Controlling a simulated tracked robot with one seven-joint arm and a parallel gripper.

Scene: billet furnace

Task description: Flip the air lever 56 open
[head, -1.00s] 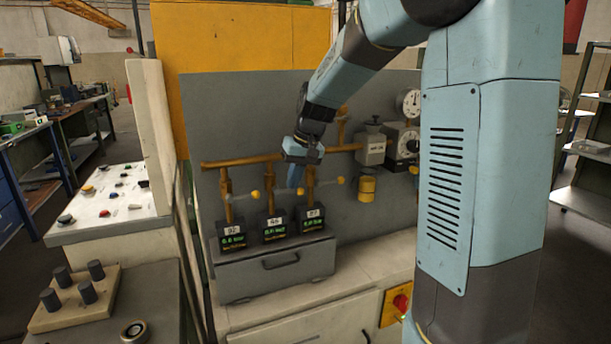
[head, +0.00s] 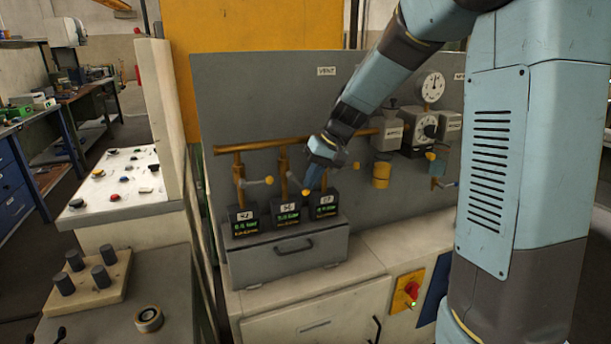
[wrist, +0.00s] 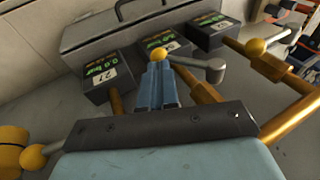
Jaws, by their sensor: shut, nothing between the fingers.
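The middle meter (head: 289,215), which seems to read 56, stands below the middle brass pipe (head: 284,165). Its air lever has a grey arm (wrist: 195,62) and a yellow ball knob (wrist: 158,54); the knob also shows in the head view (head: 305,192), pointing right and slightly down. My gripper (head: 313,188) is shut and empty, pointing down beside this knob. In the wrist view its blue fingertips (wrist: 158,70) lie right at the knob; I cannot tell whether they touch.
The left lever's knob (head: 268,180) and the right lever's knob (head: 356,166) are close on either side. A brass manifold (head: 245,147) runs above. Gauges (head: 431,87) and a yellow cylinder (head: 381,175) are to the right.

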